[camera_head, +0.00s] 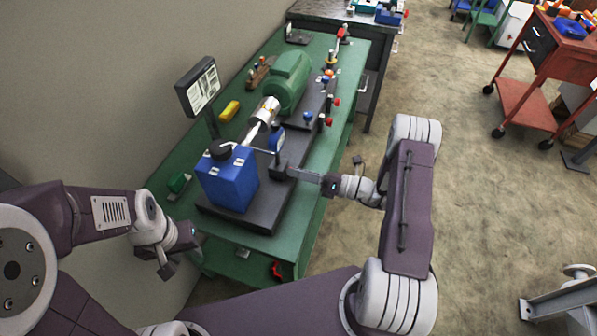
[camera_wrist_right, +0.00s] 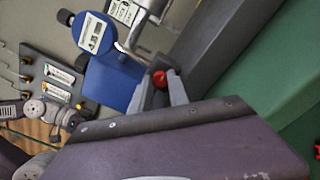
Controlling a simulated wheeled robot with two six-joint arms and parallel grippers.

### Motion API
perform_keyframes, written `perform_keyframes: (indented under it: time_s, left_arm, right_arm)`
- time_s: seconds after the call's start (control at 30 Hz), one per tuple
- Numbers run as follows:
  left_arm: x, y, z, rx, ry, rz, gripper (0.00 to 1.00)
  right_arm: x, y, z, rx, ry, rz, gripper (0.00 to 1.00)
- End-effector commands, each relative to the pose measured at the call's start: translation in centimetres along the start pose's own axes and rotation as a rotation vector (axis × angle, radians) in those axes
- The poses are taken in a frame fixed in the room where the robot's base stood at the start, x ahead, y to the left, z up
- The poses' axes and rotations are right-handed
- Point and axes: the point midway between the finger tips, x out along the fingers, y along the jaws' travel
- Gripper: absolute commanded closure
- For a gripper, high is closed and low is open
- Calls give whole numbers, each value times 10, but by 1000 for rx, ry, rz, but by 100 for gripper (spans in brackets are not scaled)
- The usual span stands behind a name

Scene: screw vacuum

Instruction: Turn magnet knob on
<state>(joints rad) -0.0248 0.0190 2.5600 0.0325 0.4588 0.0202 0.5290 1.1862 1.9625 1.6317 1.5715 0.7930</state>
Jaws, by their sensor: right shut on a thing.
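In the right wrist view a red knob (camera_wrist_right: 160,78) sits between the two fingers of my right gripper (camera_wrist_right: 160,88), which is shut on it. The knob is on a dark block at the front of the machine, taken to be the magnet base. In the head view my right gripper (camera_head: 290,171) reaches in from the right to this dark base (camera_head: 279,166), beside a blue unit; the knob is hidden there. My left gripper (camera_head: 166,270) hangs to the left, off the table's near corner and touching nothing; its finger opening is unclear.
The green table (camera_head: 190,225) carries a blue box (camera_head: 228,180), a green motor (camera_head: 288,82) with a shaft and several red-knobbed fittings. A screen (camera_head: 198,86) stands at left. A red cart (camera_head: 540,75) is far right.

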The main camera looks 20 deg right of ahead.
Motion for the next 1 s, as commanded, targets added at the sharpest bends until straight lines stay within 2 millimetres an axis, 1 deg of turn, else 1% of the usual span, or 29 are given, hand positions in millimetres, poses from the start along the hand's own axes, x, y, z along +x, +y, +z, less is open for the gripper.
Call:
perform_keyframes:
  time_s: [0.3,0.33,0.4,1.0]
  left_arm:
    - [0,0,0,0,0,0,64]
    - [0,0,0,0,0,0,64]
    - [0,0,0,0,0,0,64]
    - [0,0,0,0,0,0,64]
  right_arm:
    - [0,0,-1,2,1,-1,100]
    - [0,0,-1,2,1,-1,74]
    - [0,0,0,2,0,-1,57]
    - [0,-2,-1,1,2,-6,57]
